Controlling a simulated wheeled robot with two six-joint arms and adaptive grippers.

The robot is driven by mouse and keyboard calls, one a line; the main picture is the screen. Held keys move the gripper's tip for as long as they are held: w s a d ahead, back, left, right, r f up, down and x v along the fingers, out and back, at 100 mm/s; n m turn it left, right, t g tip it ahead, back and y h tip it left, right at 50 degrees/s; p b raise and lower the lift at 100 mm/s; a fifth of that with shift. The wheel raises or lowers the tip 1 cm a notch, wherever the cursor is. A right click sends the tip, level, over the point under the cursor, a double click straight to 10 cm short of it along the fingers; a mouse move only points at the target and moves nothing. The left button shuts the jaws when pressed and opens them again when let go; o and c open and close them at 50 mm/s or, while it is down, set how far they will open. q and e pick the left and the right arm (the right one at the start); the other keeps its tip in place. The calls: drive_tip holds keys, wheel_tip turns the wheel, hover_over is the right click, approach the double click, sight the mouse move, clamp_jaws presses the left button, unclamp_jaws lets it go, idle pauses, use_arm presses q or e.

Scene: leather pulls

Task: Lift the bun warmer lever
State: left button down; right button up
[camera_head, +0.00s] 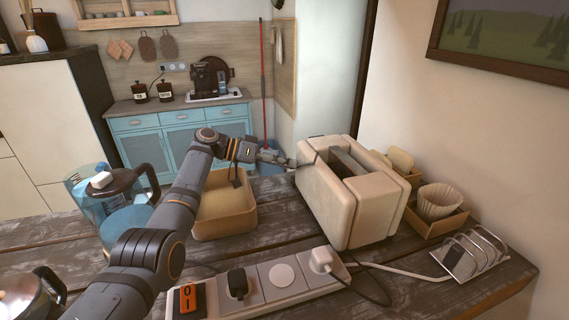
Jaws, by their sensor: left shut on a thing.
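The bun warmer (371,212) is a cream, rounded, toaster-like box with a wide slot on top, standing upright on the wooden table right of the middle. My left arm reaches in from the lower left. My left gripper (290,162) is at the upper left end of the bun warmer and is shut on what appears to be its lever. The lever is small and mostly hidden by the fingers, so its height cannot be told. My right gripper is out of view.
A blue glass jug (97,212) stands left, and a power strip (273,284) with plugs lies in front. A wooden tray (436,222) with paper cups and a wire rack (470,254) are at the right.

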use_arm(q)
drive_tip(key=shift+f, duration=0.2)
idle(0.4)
drive_tip(key=c, duration=1)
unclamp_jaws()
drive_tip(key=shift+a, duration=0.1)
drive_tip(key=v, duration=0.7)
drive_tip(key=shift+a, duration=0.15)
